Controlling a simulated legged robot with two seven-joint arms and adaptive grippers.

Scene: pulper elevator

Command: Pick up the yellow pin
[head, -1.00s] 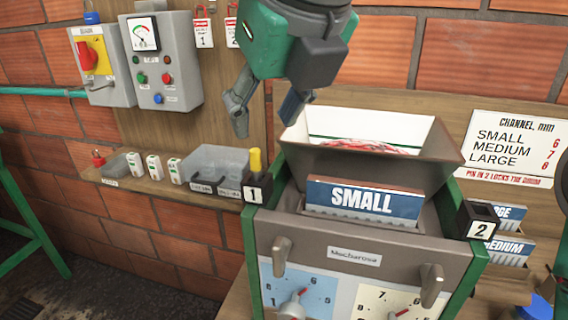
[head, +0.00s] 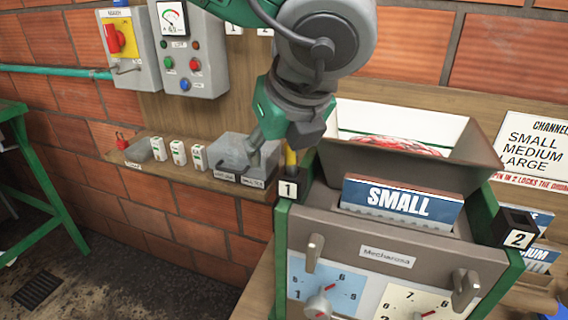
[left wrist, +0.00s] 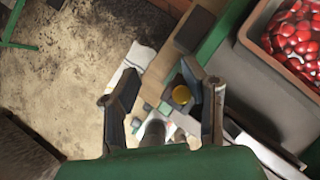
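The yellow pin (head: 291,158) stands upright in the black block marked 1 (head: 289,189) at the left of the machine. My left gripper (head: 268,154) points down beside and above the pin, and its body hides part of it. In the left wrist view the pin's round yellow top (left wrist: 181,95) lies between the two spread fingers, closer to the right-hand finger. A gap shows on both sides, so the left gripper (left wrist: 162,110) is open and holds nothing.
The machine's hopper (head: 400,155) with red fruit rises right of the gripper. The block marked 2 (head: 516,228) is on the machine's right side. A wooden shelf (head: 180,176) with small boxes and a grey bin (head: 232,152) is to the left, below the switch boxes.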

